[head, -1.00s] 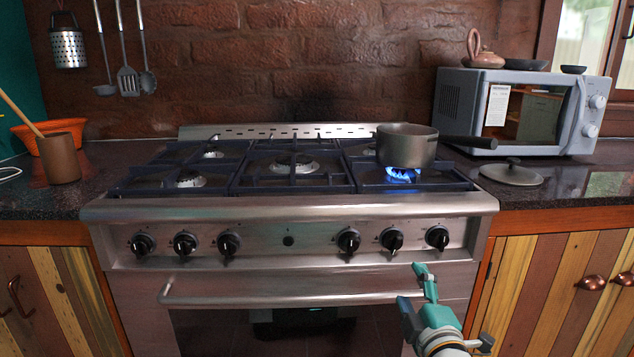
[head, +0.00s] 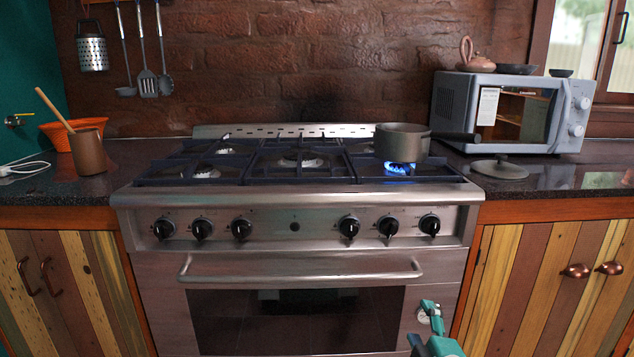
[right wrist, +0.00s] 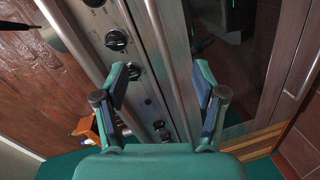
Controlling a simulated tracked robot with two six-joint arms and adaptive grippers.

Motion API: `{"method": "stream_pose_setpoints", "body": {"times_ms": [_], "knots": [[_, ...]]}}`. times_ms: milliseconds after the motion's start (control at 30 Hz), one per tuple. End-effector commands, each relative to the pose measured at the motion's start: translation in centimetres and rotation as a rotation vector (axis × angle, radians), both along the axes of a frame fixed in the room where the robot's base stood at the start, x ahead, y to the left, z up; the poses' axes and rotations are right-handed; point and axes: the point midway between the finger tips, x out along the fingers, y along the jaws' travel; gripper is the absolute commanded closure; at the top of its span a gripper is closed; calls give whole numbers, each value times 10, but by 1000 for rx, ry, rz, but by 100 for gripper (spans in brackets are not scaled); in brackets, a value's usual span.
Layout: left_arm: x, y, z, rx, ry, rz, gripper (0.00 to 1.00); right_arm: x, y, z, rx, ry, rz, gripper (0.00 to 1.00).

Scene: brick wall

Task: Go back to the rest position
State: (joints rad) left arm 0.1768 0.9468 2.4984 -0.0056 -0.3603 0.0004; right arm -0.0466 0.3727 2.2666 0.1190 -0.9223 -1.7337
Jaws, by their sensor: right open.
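My right gripper (head: 421,323) shows at the bottom of the head view, right of centre, in front of the oven's lower right side. Its teal fingers are apart and nothing is between them. In the right wrist view the open fingers (right wrist: 163,80) point toward the stove front, with black knobs on the left and the oven handle bar between them. My left gripper is not in view. The stove (head: 310,198) has a grey saucepan (head: 402,143) on its right burner, over a lit blue flame (head: 399,168).
A grey microwave (head: 455,107) stands on the right counter, with a pot lid (head: 499,169) in front of it. A brown utensil cup (head: 88,153) and an orange bowl (head: 60,137) are on the left counter. The oven handle (head: 300,270) juts out near my right gripper.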

Motion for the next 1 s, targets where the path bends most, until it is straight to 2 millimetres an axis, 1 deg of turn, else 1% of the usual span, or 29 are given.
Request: {"method": "stream_pose_setpoints", "body": {"times_ms": [33,167,267,300,367,400,467,500,567,600,633,700,800,900,1000], "knots": [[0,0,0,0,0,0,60,-1,0,-19,-2,38,1,30],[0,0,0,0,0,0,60,-8,0,-68,2,142,10,30],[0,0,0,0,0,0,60,-19,3,-115,37,248,16,30],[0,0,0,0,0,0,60,-27,4,-139,67,306,17,30],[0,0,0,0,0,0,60,-43,8,-176,130,402,11,30],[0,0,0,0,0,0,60,-57,11,-203,185,476,1,30],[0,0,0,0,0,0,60,-82,18,-242,288,597,-26,30],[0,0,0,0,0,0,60,-101,23,-265,363,680,-53,30],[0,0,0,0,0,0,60,-133,32,-298,484,807,-108,30],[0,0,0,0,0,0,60,-156,39,-317,572,896,-160,30],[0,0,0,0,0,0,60,-174,44,-330,644,962,-208,30],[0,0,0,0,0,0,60,-213,56,-352,793,1100,-330,30],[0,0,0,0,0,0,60,-251,67,-363,957,1227,-503,30],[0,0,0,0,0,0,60,-271,73,-365,1079,1291,-657,30],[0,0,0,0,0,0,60,-285,77,-364,1181,1327,-806,30]]}}
